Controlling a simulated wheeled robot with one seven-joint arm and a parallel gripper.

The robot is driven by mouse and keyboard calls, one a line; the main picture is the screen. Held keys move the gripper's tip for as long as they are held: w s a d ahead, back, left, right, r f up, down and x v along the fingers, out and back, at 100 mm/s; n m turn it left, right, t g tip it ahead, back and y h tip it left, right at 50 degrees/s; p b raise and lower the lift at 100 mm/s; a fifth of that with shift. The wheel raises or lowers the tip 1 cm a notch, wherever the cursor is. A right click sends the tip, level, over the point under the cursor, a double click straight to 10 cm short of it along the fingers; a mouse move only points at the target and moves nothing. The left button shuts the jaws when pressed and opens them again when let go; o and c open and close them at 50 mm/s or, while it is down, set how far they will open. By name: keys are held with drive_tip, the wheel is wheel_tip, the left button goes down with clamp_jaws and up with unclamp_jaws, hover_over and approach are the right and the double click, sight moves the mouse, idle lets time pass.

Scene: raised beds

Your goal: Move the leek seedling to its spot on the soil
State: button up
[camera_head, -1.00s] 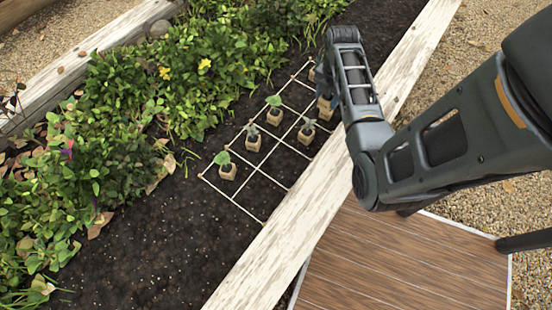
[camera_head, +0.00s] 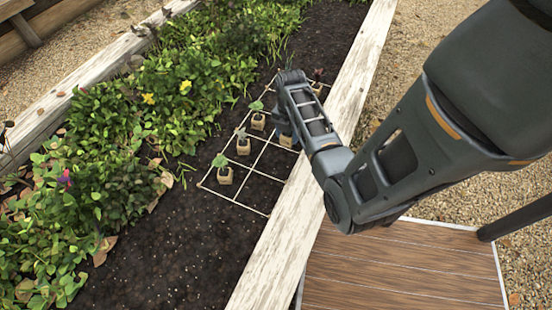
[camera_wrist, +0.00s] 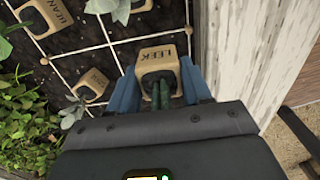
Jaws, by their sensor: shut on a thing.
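The leek seedling (camera_wrist: 161,58) is a tan cube block labelled LEEK with dark soil and green stalks on top. In the wrist view it sits between the blue fingers of my gripper (camera_wrist: 160,84), which is shut on it. White grid strings (camera_wrist: 120,50) run past the block on its left; whether it touches the soil cannot be told. In the head view my gripper (camera_head: 283,124) is over the right part of the string grid (camera_head: 238,204). A tan block (camera_head: 287,141) shows just below it; I cannot tell whether that is the leek.
Other seedling blocks stand in the grid: one at the near left (camera_head: 225,176), one behind it (camera_head: 243,147), and one farther back (camera_head: 258,122). The bed's white timber edge (camera_head: 290,232) runs right of the grid. Leafy plants fill the left.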

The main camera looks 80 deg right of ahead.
drive_tip(key=w+a+f, duration=0.2)
drive_tip(key=a, duration=0.1)
drive_tip(key=a+f, duration=0.1)
drive_tip(key=shift+w+a+f+b, duration=0.15)
drive_tip(key=shift+w+a+b, duration=0.1)
drive_tip(key=shift+w+b, duration=0.15)
drive_tip(key=shift+f+b, duration=0.75)
drive_tip(key=shift+f, duration=1.15)
drive_tip(key=shift+f, duration=0.1)
drive_tip(key=o, duration=1.1)
drive_tip(key=shift+c, duration=0.2)
